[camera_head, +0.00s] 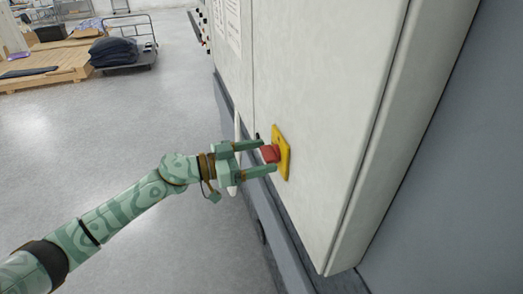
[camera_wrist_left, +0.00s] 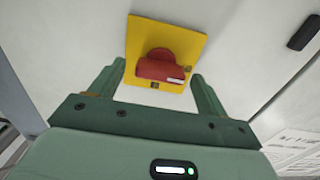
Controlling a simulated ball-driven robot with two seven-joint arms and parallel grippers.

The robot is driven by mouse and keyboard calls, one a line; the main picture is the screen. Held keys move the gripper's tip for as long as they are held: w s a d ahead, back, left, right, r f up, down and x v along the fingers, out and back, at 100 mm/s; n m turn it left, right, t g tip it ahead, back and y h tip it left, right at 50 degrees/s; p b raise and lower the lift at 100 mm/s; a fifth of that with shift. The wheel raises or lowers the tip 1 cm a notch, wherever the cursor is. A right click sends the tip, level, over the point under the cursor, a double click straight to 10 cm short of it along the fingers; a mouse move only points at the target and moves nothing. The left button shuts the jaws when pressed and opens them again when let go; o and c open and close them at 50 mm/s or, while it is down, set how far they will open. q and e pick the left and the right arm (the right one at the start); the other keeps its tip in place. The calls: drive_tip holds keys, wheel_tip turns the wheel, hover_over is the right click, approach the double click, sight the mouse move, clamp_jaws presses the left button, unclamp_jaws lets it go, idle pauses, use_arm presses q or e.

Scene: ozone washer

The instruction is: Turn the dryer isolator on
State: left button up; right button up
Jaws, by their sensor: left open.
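The dryer isolator is a red rotary knob (camera_head: 270,153) on a yellow square plate (camera_head: 283,158), fixed to the pale cabinet face. In the left wrist view the red knob (camera_wrist_left: 163,67) sits in the middle of the yellow plate (camera_wrist_left: 185,38), with its grip bar lying roughly across the picture. My left gripper (camera_head: 269,157) is open, with one finger on each side of the knob. In the left wrist view its fingers (camera_wrist_left: 159,84) stand apart to the left and right of the knob. I cannot tell whether they touch it. My right gripper is not in view.
The pale cabinet (camera_head: 325,80) fills the middle and right, with a door seam and printed sheets at top. A dark handle (camera_wrist_left: 303,32) shows in the left wrist view. A trolley with dark sacks (camera_head: 115,52) and wooden pallets (camera_head: 45,68) stand far left. The grey floor between is clear.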

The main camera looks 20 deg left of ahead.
use_arm(q)
drive_tip(key=shift+w+d, duration=0.3)
drive_tip(key=shift+d, duration=0.05)
drive_tip(key=c, duration=1)
